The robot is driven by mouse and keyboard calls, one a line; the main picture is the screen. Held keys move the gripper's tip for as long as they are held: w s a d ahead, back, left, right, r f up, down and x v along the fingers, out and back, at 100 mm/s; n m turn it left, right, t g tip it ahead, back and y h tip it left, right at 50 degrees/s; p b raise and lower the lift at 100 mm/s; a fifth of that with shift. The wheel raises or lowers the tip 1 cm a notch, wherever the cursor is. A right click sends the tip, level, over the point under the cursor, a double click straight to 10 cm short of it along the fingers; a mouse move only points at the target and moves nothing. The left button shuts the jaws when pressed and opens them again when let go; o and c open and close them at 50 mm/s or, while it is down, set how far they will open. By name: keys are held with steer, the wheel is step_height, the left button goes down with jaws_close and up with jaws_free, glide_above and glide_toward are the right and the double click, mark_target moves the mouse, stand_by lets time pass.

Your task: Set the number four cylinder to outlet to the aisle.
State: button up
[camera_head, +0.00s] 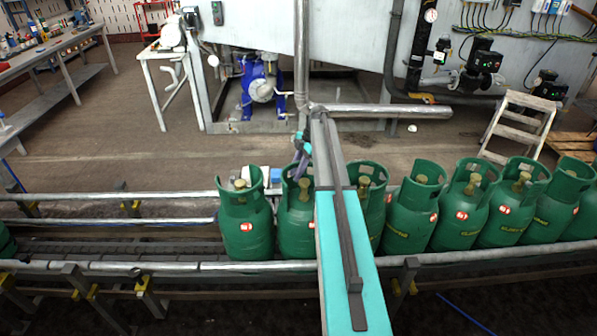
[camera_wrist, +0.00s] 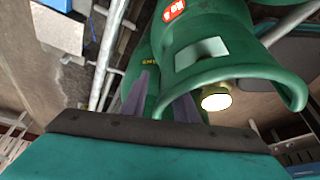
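A row of green gas cylinders with open collars, brass valves and red labels stands upright on the conveyor (camera_head: 120,266). The leftmost of the row (camera_head: 247,225) and the second (camera_head: 293,222) show left of my arm. The third (camera_head: 374,210) is partly hidden by it. The fourth from the left (camera_head: 408,220) is just right of the arm. I see no numbers to confirm which is number four. My gripper (camera_head: 302,158) is over the second cylinder's collar. In the wrist view my gripper (camera_wrist: 165,84) has its fingers apart, beside a cylinder collar (camera_wrist: 235,70) with a brass valve (camera_wrist: 216,98).
More cylinders (camera_head: 510,208) stand close together to the right. The conveyor left of the row is mostly bare, with part of another cylinder (camera_head: 6,243) at the left edge. Metal rails (camera_head: 110,196) run along both sides. A step ladder (camera_head: 520,125) and blue pump (camera_head: 258,88) stand beyond the aisle.

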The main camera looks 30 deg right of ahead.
steer(key=shift+r, duration=0.1)
steer(key=b+v, duration=0.2)
steer(key=v, duration=1.1)
steer(key=shift+d+r, duration=0.15)
steer(key=shift+r, duration=0.15)
steer(key=shift+s, duration=0.2)
